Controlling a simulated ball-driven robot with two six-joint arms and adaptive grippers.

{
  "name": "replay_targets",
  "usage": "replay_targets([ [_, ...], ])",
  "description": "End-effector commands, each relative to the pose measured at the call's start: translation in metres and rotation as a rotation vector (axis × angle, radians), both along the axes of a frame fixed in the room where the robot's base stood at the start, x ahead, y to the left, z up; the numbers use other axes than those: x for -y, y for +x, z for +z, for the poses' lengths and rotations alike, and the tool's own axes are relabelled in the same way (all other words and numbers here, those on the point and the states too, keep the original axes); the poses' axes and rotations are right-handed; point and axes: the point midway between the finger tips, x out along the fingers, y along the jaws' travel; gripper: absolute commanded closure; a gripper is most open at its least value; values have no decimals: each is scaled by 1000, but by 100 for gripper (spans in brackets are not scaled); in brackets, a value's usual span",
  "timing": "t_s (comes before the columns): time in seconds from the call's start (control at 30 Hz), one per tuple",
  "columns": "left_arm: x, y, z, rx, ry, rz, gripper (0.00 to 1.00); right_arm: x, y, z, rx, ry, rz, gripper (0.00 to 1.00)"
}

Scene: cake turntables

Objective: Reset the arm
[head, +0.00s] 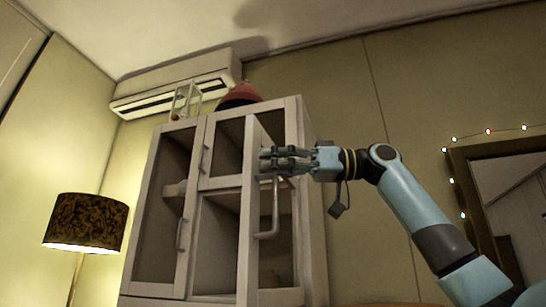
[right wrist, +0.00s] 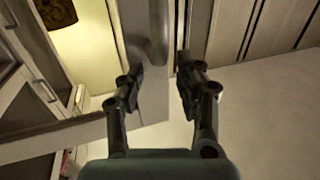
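My right arm (head: 418,205) comes in from the lower right and reaches left toward the white cabinet (head: 312,200). My right gripper (head: 272,159) is at the upper part of a cabinet door (head: 247,225) that stands swung open. In the right wrist view the two dark fingers of my right gripper (right wrist: 160,75) are apart, with a pale door panel (right wrist: 150,75) showing between and beyond them. I cannot tell whether a finger touches the door. No held object shows. My left gripper is in neither view.
The open door's long handle (head: 273,208) hangs just below my right gripper. A red and dark dome-shaped thing (head: 240,95) and a glass lantern (head: 185,100) stand on the cabinet. A lamp (head: 86,222) is at left, a mirror frame (head: 480,190) at right.

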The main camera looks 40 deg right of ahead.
Motion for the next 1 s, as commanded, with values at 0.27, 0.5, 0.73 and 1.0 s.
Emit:
replay_targets([
  [0.27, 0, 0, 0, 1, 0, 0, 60, 0, 0, 24, 0, 0, 0, 65],
  [0.5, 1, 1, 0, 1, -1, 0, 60, 0, 0, 24, -1, -1, 0, 65],
  [0.73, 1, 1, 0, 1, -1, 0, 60, 0, 0, 24, -1, -1, 0, 65],
  [1.0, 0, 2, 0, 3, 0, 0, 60, 0, 0, 24, -1, -1, -1, 65],
])
